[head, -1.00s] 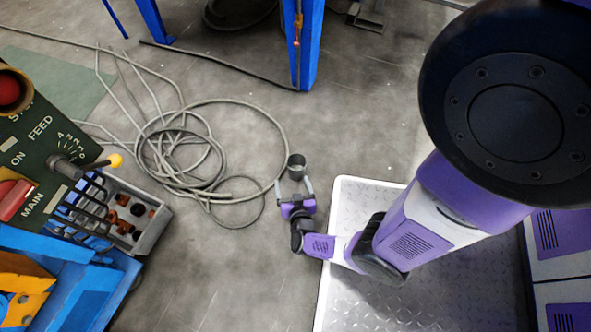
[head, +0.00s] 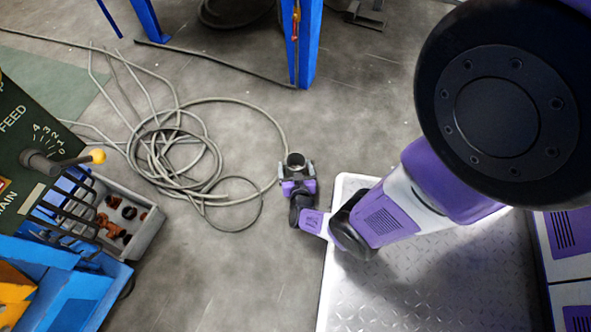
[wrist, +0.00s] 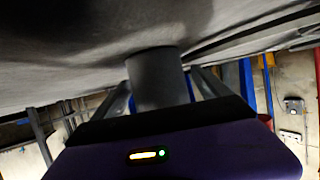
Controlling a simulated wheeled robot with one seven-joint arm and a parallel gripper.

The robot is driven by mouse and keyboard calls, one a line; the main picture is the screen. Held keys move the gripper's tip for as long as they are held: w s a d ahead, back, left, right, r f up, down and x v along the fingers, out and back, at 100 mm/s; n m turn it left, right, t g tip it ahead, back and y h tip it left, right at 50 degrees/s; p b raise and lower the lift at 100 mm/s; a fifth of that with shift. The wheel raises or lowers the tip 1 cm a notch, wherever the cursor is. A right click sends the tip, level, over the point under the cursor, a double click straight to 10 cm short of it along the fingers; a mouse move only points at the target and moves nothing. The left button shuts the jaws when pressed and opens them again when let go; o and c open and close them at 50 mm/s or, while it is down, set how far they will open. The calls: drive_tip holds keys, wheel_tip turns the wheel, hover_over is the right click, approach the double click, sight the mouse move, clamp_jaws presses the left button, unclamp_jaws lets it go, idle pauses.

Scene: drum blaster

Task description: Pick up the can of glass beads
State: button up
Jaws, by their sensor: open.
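The can (head: 295,160) is a small grey cylinder with an open, dark top in the head view. It stands on the floor near the right end of the cable loops. My gripper (head: 296,170) is open, with one finger on each side of the can. In the wrist view the can (wrist: 157,78) shows as a plain dark grey cylinder between the two fingers (wrist: 160,92). I cannot tell whether the fingers touch it. The can's contents and lower end are hidden.
A grey cable (head: 180,150) lies in loose coils left of the can. A metal bin (head: 150,228) of parts and a green control panel (head: 25,150) stand at the left. A blue post (head: 308,45) stands behind. A ridged metal plate (head: 420,290) lies at the lower right.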

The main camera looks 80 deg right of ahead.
drive_tip(key=c, duration=1.6)
drive_tip(key=shift+c, duration=0.2)
drive_tip(key=shift+r, duration=0.2)
